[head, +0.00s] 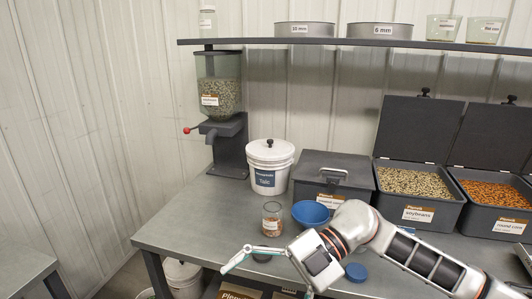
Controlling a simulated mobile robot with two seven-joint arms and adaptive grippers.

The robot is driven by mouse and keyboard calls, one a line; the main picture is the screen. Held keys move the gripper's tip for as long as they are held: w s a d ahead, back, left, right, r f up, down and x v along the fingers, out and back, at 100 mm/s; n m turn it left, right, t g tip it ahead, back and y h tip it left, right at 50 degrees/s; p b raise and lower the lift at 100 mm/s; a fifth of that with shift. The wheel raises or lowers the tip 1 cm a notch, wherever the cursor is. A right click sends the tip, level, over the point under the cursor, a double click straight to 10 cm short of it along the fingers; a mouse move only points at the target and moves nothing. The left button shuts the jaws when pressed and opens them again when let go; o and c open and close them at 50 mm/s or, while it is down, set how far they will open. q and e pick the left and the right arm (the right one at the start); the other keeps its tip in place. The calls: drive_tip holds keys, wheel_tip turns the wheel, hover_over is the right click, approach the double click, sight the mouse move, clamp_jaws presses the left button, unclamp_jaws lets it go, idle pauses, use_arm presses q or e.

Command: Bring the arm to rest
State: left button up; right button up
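My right arm comes in from the lower right and reaches over the front of the grey workbench (190,225). My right gripper (266,283) is at the bench's front edge, with its two fingers spread wide and nothing between them. One finger points left and the other points down toward the bottom of the picture. My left gripper is not in view.
A glass jar (272,222) and a blue bowl (310,213) stand close behind the gripper. A blue disc (356,272) lies beside the arm. Behind are a talc bucket (269,178), a seed dispenser (221,95), a closed box (318,170) and open soybean (414,215) and corn bins (508,227).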

drive_tip(key=w+a+r+m+t+y, duration=0.3)
drive_tip(key=r+m+t+y, duration=0.3)
drive_tip(key=y, duration=0.4)
drive_tip(key=w+d+f+m+t+h, duration=0.7)
drive_tip(key=d+f+m+t, duration=0.4)
drive_tip(key=m+t, duration=0.4)
drive_tip(key=s+d+f+m+h, duration=0.15)
drive_tip(key=d+f+h, duration=0.25)
drive_tip(key=f, duration=0.4)
drive_tip(key=s+d+f+m+h, duration=0.1)
drive_tip(key=d+f+m+h, duration=0.25)
drive_tip(key=f, duration=0.35)
drive_tip(key=s+d+f+g+h, duration=0.2)
drive_tip(key=s+d+f, duration=0.1)
drive_tip(key=s+f, duration=0.3)
drive_tip(key=s+d+f+m+g+h, duration=0.1)
drive_tip(key=s+d+f+g+h, duration=0.1)
drive_tip(key=s+d+f, duration=0.2)
wheel_tip(320, 180, down, 5)
drive_tip(key=s, duration=0.3)
drive_tip(key=shift+d+f+h, duration=0.2)
drive_tip(key=shift+h, duration=0.15)
drive_tip(key=shift+w, duration=0.1)
